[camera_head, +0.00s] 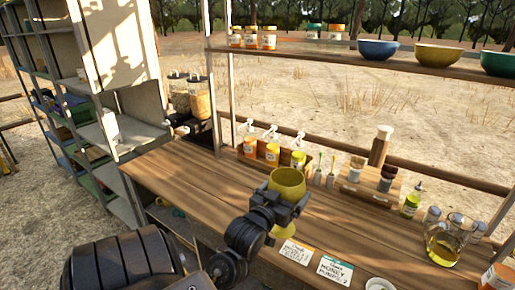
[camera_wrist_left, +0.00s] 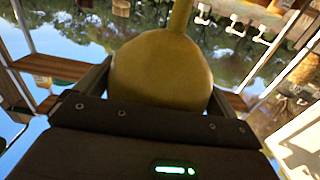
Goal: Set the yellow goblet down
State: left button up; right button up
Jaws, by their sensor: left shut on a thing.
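The yellow goblet (camera_head: 287,183) is in my left gripper (camera_head: 279,203) in the head view. Its bowl shows above the jaws and part of its foot shows below them, near the front edge of the wooden counter (camera_head: 215,178). Its middle is hidden by the gripper. In the left wrist view the goblet (camera_wrist_left: 160,70) fills the space between the two fingers of the left gripper (camera_wrist_left: 160,88). I cannot tell whether its foot touches the counter. My right gripper is not in view.
Two cards (camera_head: 335,269) lie right of the goblet near the front edge. An oil flask (camera_head: 442,246) and bottles stand at the right. Jars (camera_head: 272,153) and a wooden spice stand (camera_head: 367,185) line the back. The counter's left part is clear. Bowls (camera_head: 378,49) sit on the shelf above.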

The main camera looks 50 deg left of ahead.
pick_arm(q)
jog(key=shift+a+r, duration=0.15)
jog(key=shift+a, duration=0.2)
jog(key=shift+w, duration=0.15)
jog(key=w+a+f+p, duration=0.2)
jog(key=w+f+p, duration=0.1)
jog(key=w+f, duration=0.6)
jog(key=x, duration=0.4)
jog(key=shift+w+d+f, duration=0.15)
jog(key=shift+d+f, duration=0.1)
jog(key=shift+f, duration=0.15)
notch_tip(320, 180, down, 3)
jog(key=shift+w+f+p, duration=0.1)
jog(key=shift+f+p, duration=0.05)
jog(key=shift+p, duration=0.85)
jog(key=shift+f, duration=0.1)
